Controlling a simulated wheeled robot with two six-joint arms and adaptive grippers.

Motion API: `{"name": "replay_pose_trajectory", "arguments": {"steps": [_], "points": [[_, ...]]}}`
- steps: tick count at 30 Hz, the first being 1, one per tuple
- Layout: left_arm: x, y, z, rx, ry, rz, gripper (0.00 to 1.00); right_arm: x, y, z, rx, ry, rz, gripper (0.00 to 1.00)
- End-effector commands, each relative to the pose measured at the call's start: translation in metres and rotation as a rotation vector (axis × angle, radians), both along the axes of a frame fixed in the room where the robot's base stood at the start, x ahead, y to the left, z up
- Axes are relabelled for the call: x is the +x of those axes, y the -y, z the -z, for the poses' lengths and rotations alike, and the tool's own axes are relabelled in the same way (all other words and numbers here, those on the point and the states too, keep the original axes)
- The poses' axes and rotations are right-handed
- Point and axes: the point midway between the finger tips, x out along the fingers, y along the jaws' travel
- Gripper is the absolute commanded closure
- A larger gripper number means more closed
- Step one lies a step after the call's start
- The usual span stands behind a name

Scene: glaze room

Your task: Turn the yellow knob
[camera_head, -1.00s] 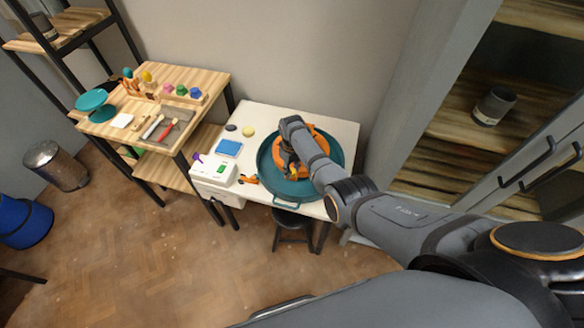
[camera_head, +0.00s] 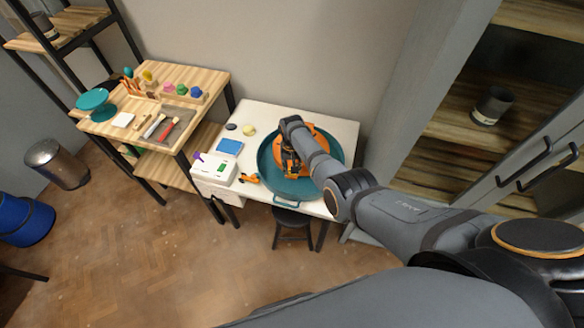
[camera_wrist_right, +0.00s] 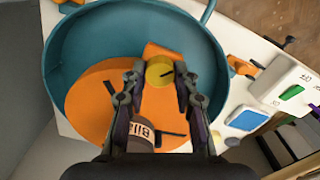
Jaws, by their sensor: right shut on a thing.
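In the head view my right gripper (camera_head: 291,166) reaches down over the orange base (camera_head: 318,144) in the basin (camera_head: 335,175) and hides the knob. My left gripper is not in view.
A jar with a printed label (camera_wrist_right: 140,135) stands on the orange base, partly behind my gripper. A white box with a green button (camera_head: 217,169) and a blue pad (camera_head: 229,146) lie left of the basin. The tall cabinet (camera_head: 450,130) stands close on the right.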

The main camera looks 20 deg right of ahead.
Motion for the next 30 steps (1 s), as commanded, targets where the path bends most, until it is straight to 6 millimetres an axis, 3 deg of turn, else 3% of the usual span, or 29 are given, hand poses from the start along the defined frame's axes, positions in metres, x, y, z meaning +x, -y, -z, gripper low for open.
{"name": "replay_pose_trajectory", "arguments": {"steps": [16, 17, 21, 30], "points": [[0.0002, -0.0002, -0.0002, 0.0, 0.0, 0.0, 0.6, 0.0, 0.0002, 0.0001, 0.0, 0.0, 0.024, 1.0], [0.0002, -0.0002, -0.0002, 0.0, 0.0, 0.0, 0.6, 0.0, 0.0002, 0.0001, 0.0, 0.0, 0.024, 0.68], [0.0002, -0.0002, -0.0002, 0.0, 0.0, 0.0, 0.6, 0.0, 0.0001, 0.0001, 0.0, 0.0, 0.023, 0.49], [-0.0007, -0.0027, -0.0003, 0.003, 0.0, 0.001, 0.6, 0.0001, 0.0, -0.0005, 0.0, 0.0, 0.023, 0.48]]}}
